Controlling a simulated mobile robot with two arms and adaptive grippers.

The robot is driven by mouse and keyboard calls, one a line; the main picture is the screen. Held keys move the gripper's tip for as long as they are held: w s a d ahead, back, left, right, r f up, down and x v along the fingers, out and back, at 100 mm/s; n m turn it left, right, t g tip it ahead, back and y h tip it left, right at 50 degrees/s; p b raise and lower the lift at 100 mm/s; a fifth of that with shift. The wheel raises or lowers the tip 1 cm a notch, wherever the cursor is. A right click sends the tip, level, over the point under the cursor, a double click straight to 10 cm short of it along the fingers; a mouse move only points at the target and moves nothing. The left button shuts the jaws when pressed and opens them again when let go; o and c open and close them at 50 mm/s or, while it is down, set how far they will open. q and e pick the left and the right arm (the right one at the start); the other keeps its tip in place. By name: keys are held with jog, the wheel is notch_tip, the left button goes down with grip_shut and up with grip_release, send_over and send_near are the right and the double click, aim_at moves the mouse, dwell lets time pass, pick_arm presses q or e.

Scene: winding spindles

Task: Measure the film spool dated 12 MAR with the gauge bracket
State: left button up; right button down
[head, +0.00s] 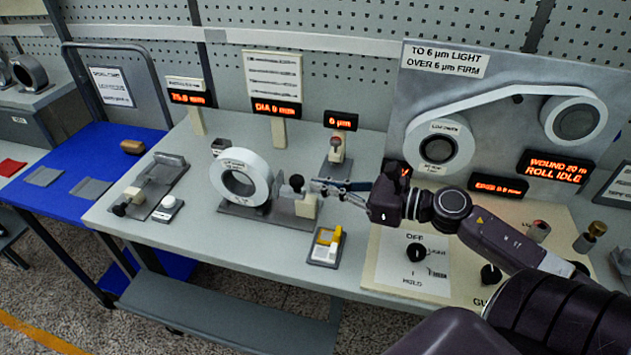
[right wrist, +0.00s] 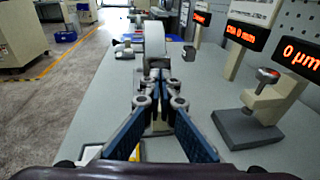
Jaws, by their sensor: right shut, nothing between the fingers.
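A white film spool (head: 241,178) stands upright on a grey gauge bracket (head: 232,210) with a cream slider block and a dark knob at its right end. The print on the spool is too small to read. The spool also shows in the right wrist view (right wrist: 154,38). My right gripper (head: 316,186) is shut and empty, its fingertips close to the right of the knob; I cannot tell whether they touch. In the right wrist view the fingers (right wrist: 159,70) point toward the bracket and spool. The DIA display (head: 276,108) reads 0 mm. My left gripper is not in view.
A second grey fixture (head: 155,188) lies to the left, beside a small white-topped block (head: 168,206). A thickness gauge (head: 337,158) stands behind my gripper. A yellow-and-white item (head: 326,245) lies in front. The winder panel (head: 500,75) rises on the right.

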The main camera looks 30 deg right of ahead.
jog(key=shift+x, duration=0.8)
